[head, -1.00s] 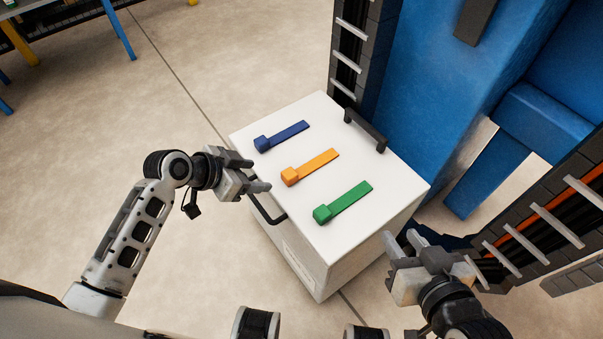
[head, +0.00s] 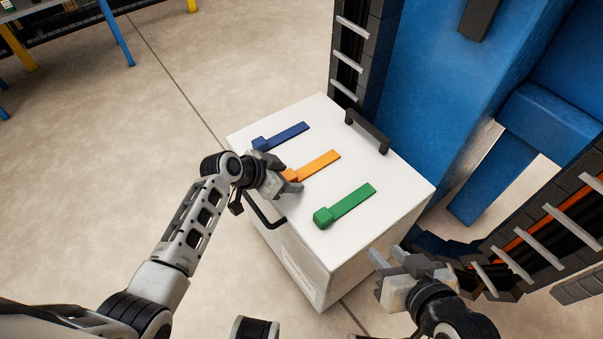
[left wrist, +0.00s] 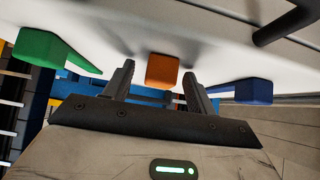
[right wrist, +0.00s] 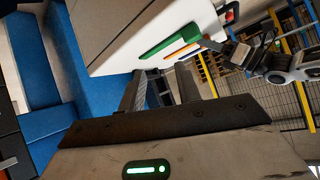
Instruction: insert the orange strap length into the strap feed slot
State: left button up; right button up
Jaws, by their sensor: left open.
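The orange strap length (head: 319,164) lies flat on the white box top, between the blue and green ones. It has a block at its near left end. My left gripper (head: 291,179) is open at that block. In the left wrist view the orange block (left wrist: 162,71) sits between the two spread fingers, with a gap on each side. My right gripper (head: 388,256) is open and empty, off the box's right front side. I cannot pick out the strap feed slot in any view.
A blue strap length (head: 287,135) and a green one (head: 347,204) lie on the white box (head: 385,210), either side of the orange one. The box has dark handles, one (head: 368,131) at the back edge. A tall blue machine (head: 430,80) with dark slatted tracks stands behind and right.

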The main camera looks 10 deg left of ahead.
pick_arm(q)
jog(key=c, duration=1.2)
grip_shut()
jog(key=shift+r, duration=0.15)
